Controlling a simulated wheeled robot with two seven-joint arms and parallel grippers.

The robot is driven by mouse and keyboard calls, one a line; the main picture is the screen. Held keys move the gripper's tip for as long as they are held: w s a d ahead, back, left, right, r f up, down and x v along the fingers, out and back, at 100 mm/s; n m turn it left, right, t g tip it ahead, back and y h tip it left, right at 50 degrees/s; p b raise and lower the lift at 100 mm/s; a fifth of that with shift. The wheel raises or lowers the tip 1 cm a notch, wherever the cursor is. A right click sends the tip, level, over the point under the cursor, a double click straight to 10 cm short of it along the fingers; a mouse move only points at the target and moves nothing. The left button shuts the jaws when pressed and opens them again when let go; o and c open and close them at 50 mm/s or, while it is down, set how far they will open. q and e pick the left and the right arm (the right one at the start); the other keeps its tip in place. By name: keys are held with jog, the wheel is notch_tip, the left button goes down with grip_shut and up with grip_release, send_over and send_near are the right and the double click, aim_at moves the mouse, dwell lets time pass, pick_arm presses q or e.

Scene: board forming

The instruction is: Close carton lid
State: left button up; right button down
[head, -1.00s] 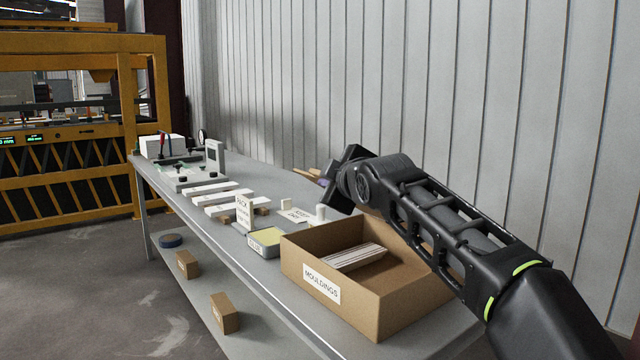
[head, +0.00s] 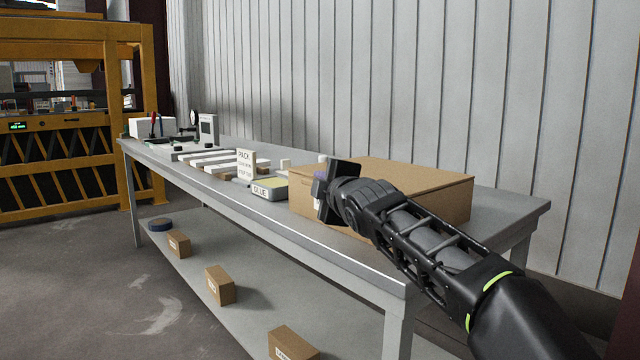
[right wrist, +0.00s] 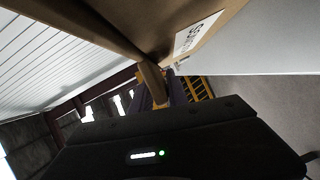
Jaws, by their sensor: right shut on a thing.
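The brown carton (head: 302,200) stands on the grey table at the right. Its lid (head: 415,172) lies flat across the top, and I see no gap from here. My right arm hides much of the carton's near side. My right gripper (head: 326,192) is at the carton's near left top edge. In the right wrist view, the gripper (right wrist: 155,90) is shut on a tan tab of the lid (right wrist: 150,78), and the carton's labelled side (right wrist: 200,35) is close above. My left gripper is in no view.
On the table (head: 360,285), left of the carton, are a glue tray (head: 268,189), a pack sign (head: 245,165) and several white strips (head: 205,160). Small boxes (head: 219,285) sit on the lower shelf. A ribbed wall (head: 400,80) stands behind.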

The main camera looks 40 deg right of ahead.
jog(key=c, duration=1.5)
grip_release()
jog(key=shift+d+f, duration=0.15)
jog(key=shift+o, duration=0.2)
jog(key=shift+s, duration=0.45)
jog(key=v, duration=0.7)
